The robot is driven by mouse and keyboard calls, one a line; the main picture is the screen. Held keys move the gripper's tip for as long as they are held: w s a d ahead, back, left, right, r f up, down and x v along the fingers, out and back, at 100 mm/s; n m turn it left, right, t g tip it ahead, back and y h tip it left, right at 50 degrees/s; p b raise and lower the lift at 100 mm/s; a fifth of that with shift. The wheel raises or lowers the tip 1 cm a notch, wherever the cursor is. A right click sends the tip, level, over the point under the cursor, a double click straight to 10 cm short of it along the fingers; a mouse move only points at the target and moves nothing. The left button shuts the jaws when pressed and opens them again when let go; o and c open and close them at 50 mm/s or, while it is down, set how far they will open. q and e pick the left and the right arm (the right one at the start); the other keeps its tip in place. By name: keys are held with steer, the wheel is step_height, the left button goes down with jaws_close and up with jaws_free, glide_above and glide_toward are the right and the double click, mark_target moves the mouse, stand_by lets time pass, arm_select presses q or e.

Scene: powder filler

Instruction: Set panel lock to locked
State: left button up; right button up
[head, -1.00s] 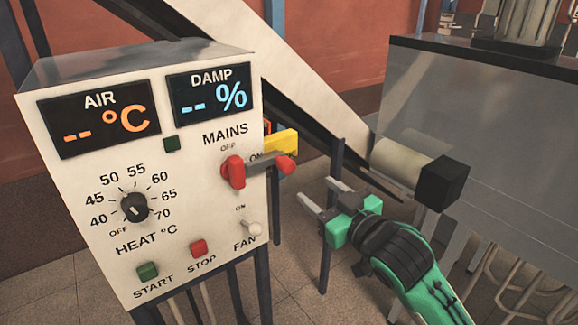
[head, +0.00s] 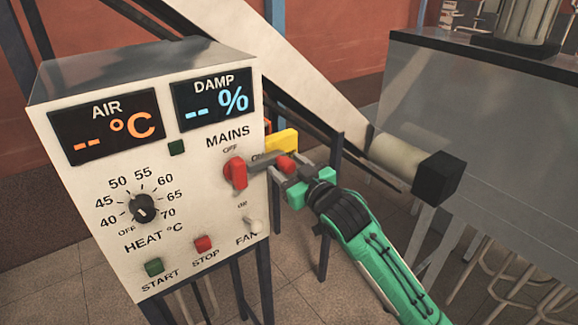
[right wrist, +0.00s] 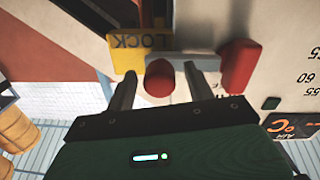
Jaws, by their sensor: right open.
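The white control panel (head: 95,225) has a MAINS switch with a red hub (head: 235,172) and a grey lever ending in a red knob (head: 286,163). The lever points right, toward the ON mark. A yellow lock piece (head: 284,139) sticks out behind the lever at the panel's right side; in the right wrist view the yellow piece (right wrist: 124,50) bears the letters LOCK, upside down. My right gripper (head: 286,174) is open at the lever's end. In the right wrist view its fingers (right wrist: 158,78) stand either side of the red knob (right wrist: 158,88), with gaps showing. My left gripper is out of view.
A FAN toggle (head: 254,226), red STOP button (head: 203,244), green START button (head: 153,267) and HEAT dial (head: 143,208) are on the panel face. A pale roller with a black end block (head: 436,178) and a grey metal cabinet (head: 490,135) stand right of my arm.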

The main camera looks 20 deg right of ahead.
steer(key=shift+c, duration=0.4)
jaws_close()
steer(key=shift+s+a+p, duration=0.15)
steer(key=shift+a+p, duration=0.15)
steer(key=shift+a, duration=0.15)
steer(key=shift+c, duration=0.7)
jaws_free()
steer(key=shift+o, duration=1.1)
steer(key=shift+a, duration=0.15)
